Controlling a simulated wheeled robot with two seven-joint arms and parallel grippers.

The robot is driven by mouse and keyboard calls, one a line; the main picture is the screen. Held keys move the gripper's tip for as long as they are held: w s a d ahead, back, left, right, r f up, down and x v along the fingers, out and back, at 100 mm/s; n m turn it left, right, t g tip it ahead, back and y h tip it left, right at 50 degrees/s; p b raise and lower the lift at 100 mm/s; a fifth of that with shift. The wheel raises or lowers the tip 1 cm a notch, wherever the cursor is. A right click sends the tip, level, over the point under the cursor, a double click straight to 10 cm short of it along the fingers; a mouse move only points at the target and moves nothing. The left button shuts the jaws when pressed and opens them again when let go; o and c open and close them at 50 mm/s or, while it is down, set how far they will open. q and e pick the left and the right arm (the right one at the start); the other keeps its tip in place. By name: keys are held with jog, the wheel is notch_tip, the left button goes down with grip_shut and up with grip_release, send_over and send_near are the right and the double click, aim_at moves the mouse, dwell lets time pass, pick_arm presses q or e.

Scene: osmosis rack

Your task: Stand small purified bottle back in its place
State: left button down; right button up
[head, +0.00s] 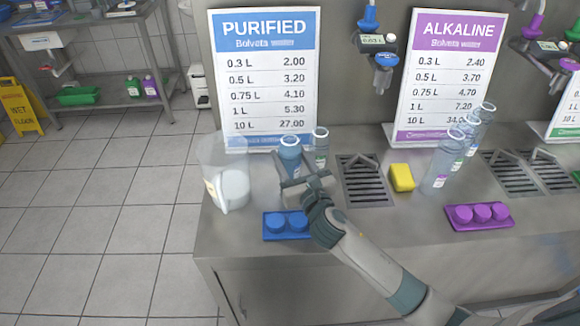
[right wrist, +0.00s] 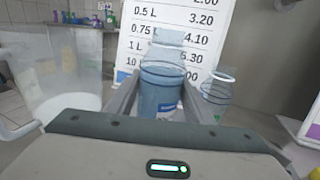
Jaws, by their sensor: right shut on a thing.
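The small purified bottle (head: 290,156), clear with a blue tint and a blue label, is upright in front of the PURIFIED price board. My right gripper (head: 292,182) is shut on it; in the right wrist view the two fingers lie on either side of the bottle (right wrist: 161,90). Its base is hidden behind the gripper, so I cannot tell whether it touches the counter. A second clear bottle (head: 321,150) stands just to its right, also seen in the right wrist view (right wrist: 217,98). My left gripper is not in view.
A clear pitcher (head: 214,165) stands close on the left. A blue holder (head: 266,236) with round blue tops lies in front, partly behind my arm. A drain grate (head: 365,185), yellow sponge (head: 402,177), several alkaline bottles (head: 440,165) and a purple holder (head: 480,226) are to the right.

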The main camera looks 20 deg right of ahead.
aim_at(294, 175)
notch_tip(294, 175, down, 3)
jog(key=shift+r, duration=0.1)
jog(key=shift+f, duration=0.55)
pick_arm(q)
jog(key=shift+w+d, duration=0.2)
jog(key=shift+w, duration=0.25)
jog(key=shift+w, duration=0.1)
pick_arm(e)
jog(key=shift+f, duration=0.15)
jog(key=o, duration=1.3)
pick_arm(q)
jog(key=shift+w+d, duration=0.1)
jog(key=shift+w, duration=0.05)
